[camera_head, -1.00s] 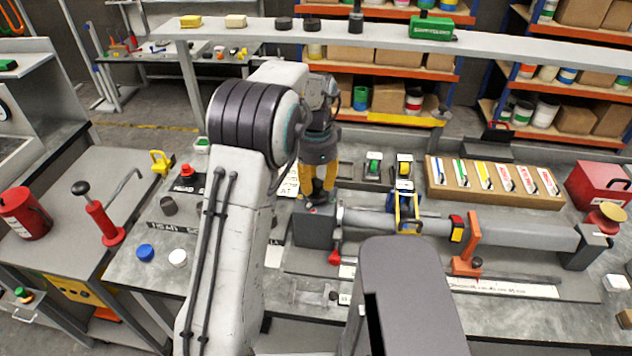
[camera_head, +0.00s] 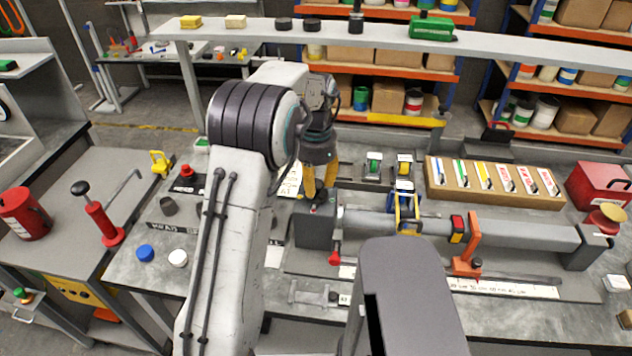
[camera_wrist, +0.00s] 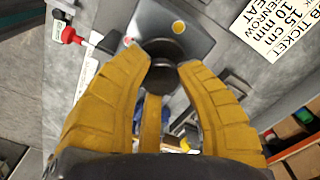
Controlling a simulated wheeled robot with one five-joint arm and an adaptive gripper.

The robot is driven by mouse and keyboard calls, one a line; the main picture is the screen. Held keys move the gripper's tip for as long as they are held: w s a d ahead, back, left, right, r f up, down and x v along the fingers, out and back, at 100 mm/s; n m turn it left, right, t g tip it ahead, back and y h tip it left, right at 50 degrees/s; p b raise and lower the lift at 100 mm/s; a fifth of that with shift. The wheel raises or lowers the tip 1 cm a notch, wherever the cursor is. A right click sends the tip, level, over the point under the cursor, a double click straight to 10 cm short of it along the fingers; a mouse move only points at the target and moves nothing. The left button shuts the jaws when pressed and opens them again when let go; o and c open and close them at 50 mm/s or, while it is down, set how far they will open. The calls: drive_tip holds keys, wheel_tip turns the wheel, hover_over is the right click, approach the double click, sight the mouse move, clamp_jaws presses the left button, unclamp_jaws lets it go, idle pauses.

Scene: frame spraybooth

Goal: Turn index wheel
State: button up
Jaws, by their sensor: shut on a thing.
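A dark round index wheel (camera_wrist: 162,48) sits on top of a grey block (camera_wrist: 192,42) in the wrist view. My gripper (camera_wrist: 168,64) has its yellow fingers closed around the wheel, which lies between the tips. In the head view my gripper (camera_head: 317,196) points down onto the grey block (camera_head: 313,233) at the left end of a long grey bar (camera_head: 380,218). The wheel is mostly hidden by the fingers there. A yellow dot (camera_wrist: 179,27) marks the block's top.
A red-knobbed lever (camera_head: 335,258) stands at the block's front; its knob also shows in the wrist view (camera_wrist: 68,35). A blue-and-yellow clamp (camera_head: 405,212) and an orange stop (camera_head: 468,246) sit along the bar. A strip-filled cardboard tray (camera_head: 490,195) lies behind.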

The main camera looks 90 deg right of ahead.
sight(316, 183)
drive_tip(key=shift+a+f, duration=0.1)
drive_tip(key=shift+f, duration=0.1)
drive_tip(key=o, duration=1.2)
drive_tip(key=shift+r, duration=0.1)
drive_tip(key=shift+r, duration=0.1)
wheel_tip(316, 183, up, 12)
drive_tip(key=shift+f, duration=0.1)
idle(0.5)
